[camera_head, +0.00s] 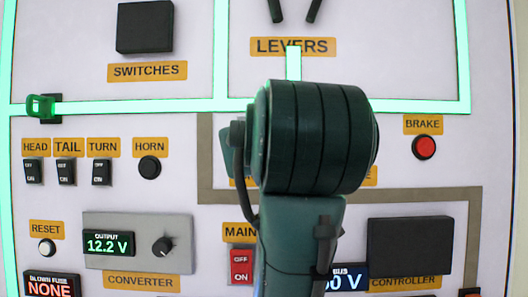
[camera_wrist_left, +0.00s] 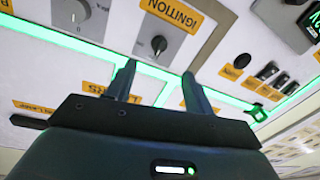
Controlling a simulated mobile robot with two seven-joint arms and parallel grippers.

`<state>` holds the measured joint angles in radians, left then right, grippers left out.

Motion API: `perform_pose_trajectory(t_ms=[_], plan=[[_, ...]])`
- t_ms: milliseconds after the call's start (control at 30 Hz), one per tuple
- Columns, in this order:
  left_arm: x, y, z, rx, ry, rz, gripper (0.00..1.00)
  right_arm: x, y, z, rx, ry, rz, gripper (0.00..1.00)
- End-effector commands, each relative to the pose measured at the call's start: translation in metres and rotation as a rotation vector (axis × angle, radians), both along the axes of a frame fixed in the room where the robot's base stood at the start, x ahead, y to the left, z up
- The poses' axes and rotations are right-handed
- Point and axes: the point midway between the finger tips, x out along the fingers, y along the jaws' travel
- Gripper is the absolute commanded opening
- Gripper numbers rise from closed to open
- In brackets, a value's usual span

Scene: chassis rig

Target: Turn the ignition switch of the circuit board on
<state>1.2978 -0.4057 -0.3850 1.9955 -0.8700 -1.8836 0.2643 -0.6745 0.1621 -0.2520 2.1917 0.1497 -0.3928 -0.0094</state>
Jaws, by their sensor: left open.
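The ignition switch (camera_wrist_left: 159,44) is a dark round knob on a grey plate, beside its orange IGNITION label (camera_wrist_left: 172,14) in the left wrist view. That view shows the board upside down. My left gripper (camera_wrist_left: 158,69) is open, its two dark fingers pointing at the board. The knob appears just beyond and between the fingertips, with nothing held. I cannot tell how large the gap to it is. In the head view my own dark green arm covers the ignition area and hides the knob and fingertips. My right gripper is in neither view.
Near the arm are the horn button (camera_head: 150,167), several small switches, including the TURN switch (camera_head: 102,173), and the red brake button (camera_head: 424,147). The red main switch (camera_head: 241,266) is partly beside the arm. Levers (camera_head: 313,10) stick out above.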

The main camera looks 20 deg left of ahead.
Motion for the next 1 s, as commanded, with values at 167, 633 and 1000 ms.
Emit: perform_pose_trajectory(t_ms=[167, 633, 1000], plan=[[0.005, 0.003, 0.004, -0.009, -0.005, 0.002, 0.53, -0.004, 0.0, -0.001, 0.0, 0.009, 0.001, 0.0], [0.091, 0.036, 0.004, -0.006, -0.003, 0.002, 0.53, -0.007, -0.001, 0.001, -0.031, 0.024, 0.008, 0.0], [0.119, 0.047, 0.003, -0.006, -0.007, 0.001, 0.53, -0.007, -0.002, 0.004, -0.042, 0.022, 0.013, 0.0]])
